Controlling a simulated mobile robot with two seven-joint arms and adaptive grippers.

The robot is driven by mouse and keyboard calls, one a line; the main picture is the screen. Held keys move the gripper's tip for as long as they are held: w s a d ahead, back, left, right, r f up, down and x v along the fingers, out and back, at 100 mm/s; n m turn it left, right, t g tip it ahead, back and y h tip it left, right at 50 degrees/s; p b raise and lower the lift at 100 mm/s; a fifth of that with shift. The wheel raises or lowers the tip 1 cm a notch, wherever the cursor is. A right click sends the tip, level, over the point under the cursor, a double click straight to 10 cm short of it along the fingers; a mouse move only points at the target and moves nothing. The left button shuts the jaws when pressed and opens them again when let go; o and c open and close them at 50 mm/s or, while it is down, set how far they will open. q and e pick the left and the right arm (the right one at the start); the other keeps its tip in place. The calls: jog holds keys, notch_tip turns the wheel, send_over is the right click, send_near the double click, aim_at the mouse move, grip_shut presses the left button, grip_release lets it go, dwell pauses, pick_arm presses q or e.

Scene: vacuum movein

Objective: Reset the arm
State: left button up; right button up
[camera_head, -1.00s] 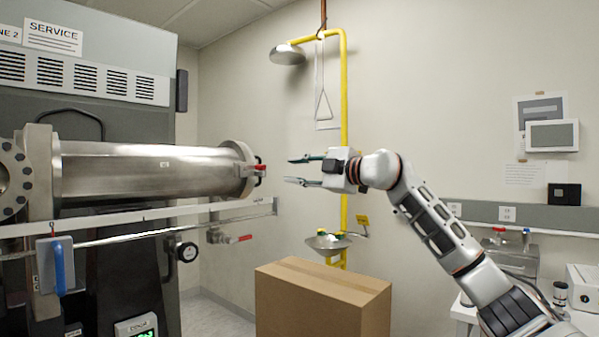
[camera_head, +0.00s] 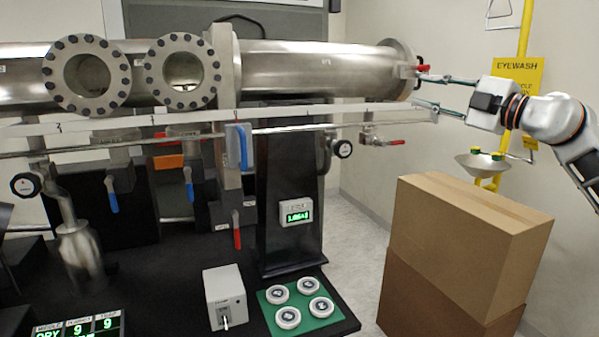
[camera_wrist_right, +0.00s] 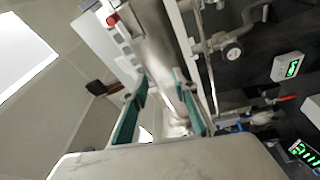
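My right gripper (camera_head: 440,93) comes in from the right in the head view, at the right end of the steel vacuum tube (camera_head: 310,68). Its two fingers are spread apart with nothing between them. In that view the fingertips overlap the tube's end flange (camera_head: 403,70) and red handle; whether they touch cannot be told. In the right wrist view the green-padded fingers (camera_wrist_right: 160,105) are apart, with the tube (camera_wrist_right: 160,50) beyond them. My left gripper is not in view.
Two stacked cardboard boxes (camera_head: 470,240) stand below my right arm. A yellow eyewash station (camera_head: 482,164) is behind them. A green mat (camera_head: 298,309) with several round white pieces and a grey switch box (camera_head: 224,296) sit on the dark base. Two round viewports (camera_head: 87,80) face forward.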

jog(key=s+a+f+t+y, duration=0.35)
jog(key=s+a+f, duration=0.25)
jog(key=a+f, duration=0.45)
jog(key=s+d+f+m+g+h, duration=0.1)
jog(key=s+d+f+m+h, duration=0.45)
jog(key=f, duration=0.55)
jog(key=s+d+f+m+g+h, duration=0.1)
jog(key=s+d+f+m+h, duration=0.3)
jog(key=f+m+h, duration=0.45)
jog(key=s+d+f+m+g+h, duration=0.1)
jog(key=s+d+f+m+h, duration=0.3)
jog(key=f, duration=0.9)
jog(key=s+d+f+n+g, duration=0.15)
jog(key=s+f+g, duration=0.35)
jog(key=s+f, duration=0.5)
jog(key=s+d+f+n+g, duration=0.15)
jog(key=s+f+g, duration=0.5)
jog(key=s, duration=0.65)
jog(key=w+a+f+m+t+y, duration=0.2)
jog(key=a+f+t+y, duration=0.3)
jog(key=a+f, duration=1)
jog(key=shift+w+a+f+m+t+y, duration=0.15)
jog(key=shift+a+m+t+y, duration=0.15)
jog(key=shift+a+y, duration=0.8)
